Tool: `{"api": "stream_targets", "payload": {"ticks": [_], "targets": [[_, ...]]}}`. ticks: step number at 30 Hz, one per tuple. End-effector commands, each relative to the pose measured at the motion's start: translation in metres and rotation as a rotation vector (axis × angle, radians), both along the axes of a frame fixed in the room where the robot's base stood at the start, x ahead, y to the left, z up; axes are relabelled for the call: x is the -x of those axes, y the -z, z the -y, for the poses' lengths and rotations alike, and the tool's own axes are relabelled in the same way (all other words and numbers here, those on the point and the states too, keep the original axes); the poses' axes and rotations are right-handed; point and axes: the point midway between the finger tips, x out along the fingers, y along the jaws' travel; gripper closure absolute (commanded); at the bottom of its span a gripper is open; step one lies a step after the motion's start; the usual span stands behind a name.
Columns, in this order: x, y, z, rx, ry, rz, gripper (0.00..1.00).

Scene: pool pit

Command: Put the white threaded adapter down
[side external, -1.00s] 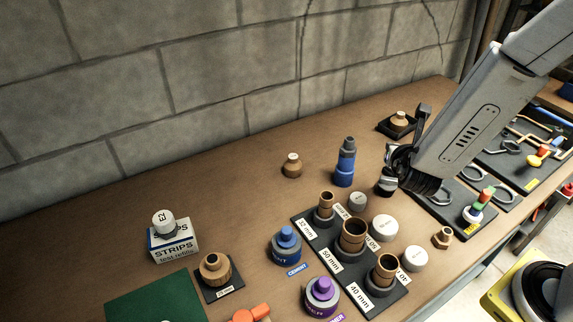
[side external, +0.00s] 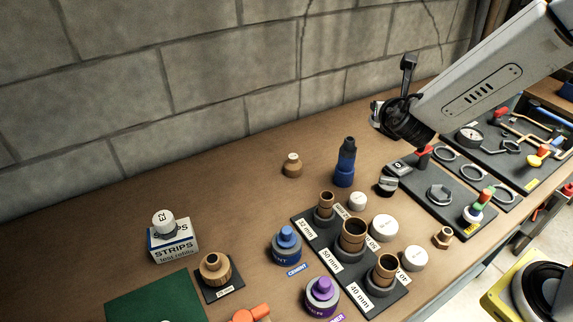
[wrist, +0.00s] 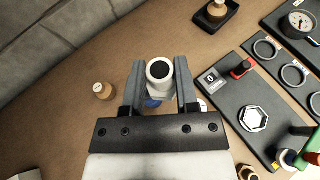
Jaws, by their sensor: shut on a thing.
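The white threaded adapter (wrist: 160,72) is between the two fingers of my gripper (wrist: 160,80) in the wrist view, its round dark opening facing the camera. The fingers are shut on it from both sides. In the side view my gripper (side external: 378,112) is above the back part of the bench, clear of the wood. The adapter is small and partly hidden there.
A blue bottle (side external: 345,165) stands below my gripper, left of a black-and-white round piece (side external: 388,184). A tan fitting (side external: 292,166) stands farther left. A black tool board (side external: 438,190) lies to the right. Bare bench shows behind the bottle.

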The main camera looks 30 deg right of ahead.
Motion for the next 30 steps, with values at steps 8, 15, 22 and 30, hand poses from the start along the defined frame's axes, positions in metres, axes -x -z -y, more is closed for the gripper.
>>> {"api": "stream_targets", "payload": {"ticks": [8, 15, 22, 30], "targets": [[0.019, 0.02, 0.016, -0.002, 0.249, -0.008, 1.0], [0.044, 0.039, 0.027, -0.004, 0.499, -0.011, 1.0], [0.072, 0.058, 0.032, -0.005, 0.749, -0.015, 1.0], [0.11, 0.078, 0.03, -0.007, 1.052, -0.015, 1.0]]}}
